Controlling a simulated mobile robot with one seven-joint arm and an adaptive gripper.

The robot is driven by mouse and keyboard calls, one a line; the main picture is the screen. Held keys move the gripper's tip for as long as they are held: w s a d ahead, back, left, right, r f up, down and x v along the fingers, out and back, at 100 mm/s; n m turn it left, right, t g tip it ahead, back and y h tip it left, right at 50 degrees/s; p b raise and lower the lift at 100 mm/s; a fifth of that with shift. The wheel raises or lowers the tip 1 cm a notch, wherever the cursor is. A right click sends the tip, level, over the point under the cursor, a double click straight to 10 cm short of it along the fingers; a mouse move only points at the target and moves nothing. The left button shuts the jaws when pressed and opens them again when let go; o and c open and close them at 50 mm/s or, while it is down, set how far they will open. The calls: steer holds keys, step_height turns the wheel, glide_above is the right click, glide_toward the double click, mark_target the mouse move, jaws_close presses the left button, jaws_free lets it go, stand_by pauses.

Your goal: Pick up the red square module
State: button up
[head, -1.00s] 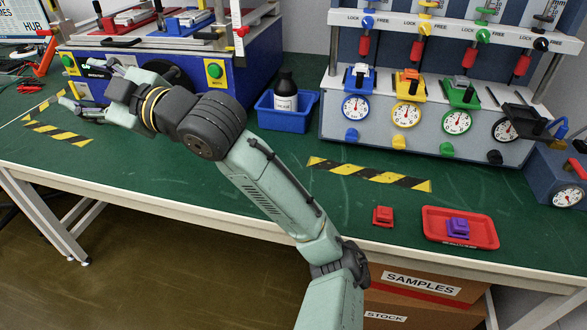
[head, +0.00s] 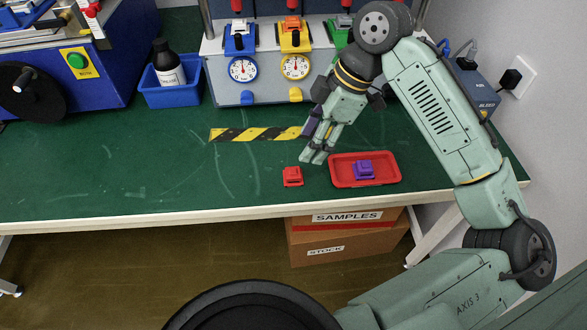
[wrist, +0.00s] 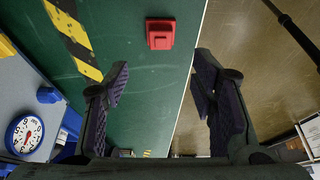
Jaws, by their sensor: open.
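The red square module (head: 292,177) lies on the green bench top near its front edge, just left of the red tray (head: 340,182). It also shows in the wrist view (wrist: 160,33), ahead of and between my open fingers. My gripper (head: 313,157) is open and empty above the bench, a little to the right of and behind the module in the head view. In the wrist view my gripper (wrist: 160,82) has its two fingers wide apart, with nothing between the pads. The module is fully visible and apart from the fingers.
A purple module (head: 363,170) sits in the red tray. A test stand with dials (head: 220,88) is behind, with a blue bin (head: 170,97) holding a dark bottle (head: 167,68). Yellow-black tape (head: 250,134) marks the bench. The green bench (head: 120,170) is clear at left.

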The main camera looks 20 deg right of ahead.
mark_target(293, 171)
steer(key=x, duration=0.3)
steer(key=shift+a+f, duration=0.2)
steer(key=shift+f, duration=0.1)
steer(key=shift+p+x, duration=1.05)
steer(key=shift+x, duration=1.8)
steer(key=shift+s+d, duration=0.1)
steer(key=shift+d, duration=0.05)
steer(key=shift+c, duration=0.6)
steer(key=c, duration=1.1)
